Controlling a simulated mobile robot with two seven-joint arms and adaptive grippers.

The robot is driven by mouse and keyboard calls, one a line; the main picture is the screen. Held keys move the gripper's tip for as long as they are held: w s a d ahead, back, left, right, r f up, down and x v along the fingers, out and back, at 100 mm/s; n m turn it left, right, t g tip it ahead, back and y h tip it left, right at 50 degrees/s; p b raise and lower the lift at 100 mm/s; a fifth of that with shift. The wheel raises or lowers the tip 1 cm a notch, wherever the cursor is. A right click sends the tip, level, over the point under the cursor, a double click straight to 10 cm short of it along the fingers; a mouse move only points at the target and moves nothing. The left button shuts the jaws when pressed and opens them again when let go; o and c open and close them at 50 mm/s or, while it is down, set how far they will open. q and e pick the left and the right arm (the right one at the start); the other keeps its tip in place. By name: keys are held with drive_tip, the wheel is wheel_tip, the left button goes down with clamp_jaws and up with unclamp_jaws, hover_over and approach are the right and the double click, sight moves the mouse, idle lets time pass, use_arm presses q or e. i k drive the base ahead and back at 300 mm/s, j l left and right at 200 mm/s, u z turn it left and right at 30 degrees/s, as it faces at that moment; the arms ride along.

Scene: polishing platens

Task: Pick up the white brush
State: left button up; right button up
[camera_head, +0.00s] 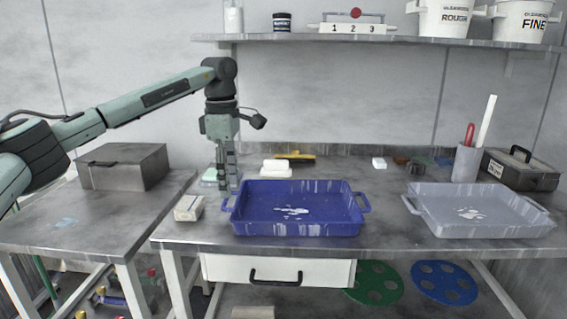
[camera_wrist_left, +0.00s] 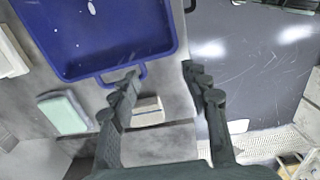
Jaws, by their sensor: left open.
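No object shows clear bristles, so I cannot tell for sure which is the white brush. An off-white block (camera_head: 188,208) lies on the bench left of the blue tray; in the left wrist view the pale block (camera_wrist_left: 149,112) appears between my fingers, apart from them. A white stacked piece (camera_head: 277,168) lies behind the tray, and a small white block (camera_head: 379,163) lies farther right. My left gripper (camera_head: 228,188) points down near the blue tray's left rear corner, open and empty; it also shows in the left wrist view (camera_wrist_left: 164,78). My right gripper is out of view.
The blue tray (camera_head: 299,229) stands close to my left fingers, its handle (camera_wrist_left: 126,78) beside one finger. A grey tray (camera_head: 480,231) and a cup (camera_head: 466,164) with upright tools stand right. A shelf (camera_head: 300,39) hangs above.

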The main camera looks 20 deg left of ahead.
sight(272, 169)
drive_tip(key=i, duration=1.05)
